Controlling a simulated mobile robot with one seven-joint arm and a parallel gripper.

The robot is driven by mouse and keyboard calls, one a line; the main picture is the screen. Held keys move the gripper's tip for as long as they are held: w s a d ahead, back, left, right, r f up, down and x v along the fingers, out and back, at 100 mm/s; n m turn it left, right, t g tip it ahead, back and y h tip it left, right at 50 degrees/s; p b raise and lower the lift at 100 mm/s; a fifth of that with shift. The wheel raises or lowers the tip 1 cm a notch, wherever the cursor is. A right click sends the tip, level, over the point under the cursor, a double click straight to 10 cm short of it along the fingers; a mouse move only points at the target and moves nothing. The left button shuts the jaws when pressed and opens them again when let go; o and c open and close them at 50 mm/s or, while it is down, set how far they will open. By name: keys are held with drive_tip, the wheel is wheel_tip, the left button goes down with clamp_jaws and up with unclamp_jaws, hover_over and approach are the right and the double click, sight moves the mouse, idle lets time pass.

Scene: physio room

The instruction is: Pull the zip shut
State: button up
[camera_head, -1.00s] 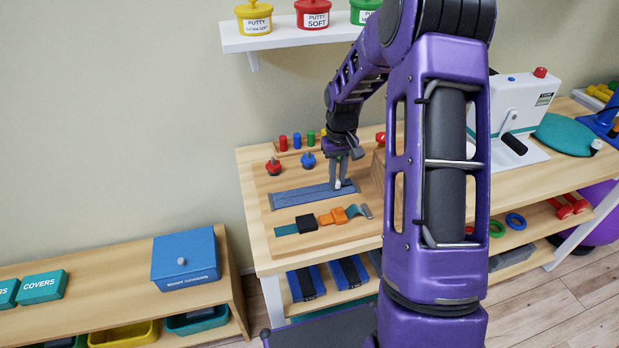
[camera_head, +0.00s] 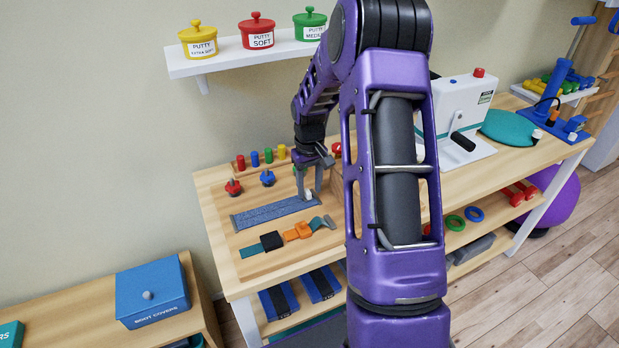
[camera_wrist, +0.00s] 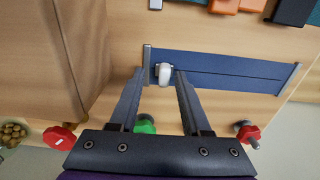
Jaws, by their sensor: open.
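The zip is a blue fabric strip (camera_head: 268,213) lying on the wooden board, with a grey bar at each end; it also shows in the wrist view (camera_wrist: 235,74). Its white pull tab (camera_wrist: 163,73) sits near one end of the strip, at the right end in the head view. My gripper (camera_wrist: 157,75) is open, with one finger on each side of the pull tab. I cannot tell whether either finger touches the tab. In the head view my gripper (camera_head: 306,190) points down over the right end of the strip.
A strap with an orange buckle (camera_head: 298,231) lies in front of the zip. A red knob (camera_head: 233,187) and a blue knob (camera_head: 267,178) stand behind it, with several coloured pegs further back. A white device (camera_head: 460,115) stands to the right.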

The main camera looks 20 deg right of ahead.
wheel_tip(320, 180, up, 17)
drive_tip(key=p, duration=0.1)
drive_tip(key=shift+r, duration=0.2)
idle(0.5)
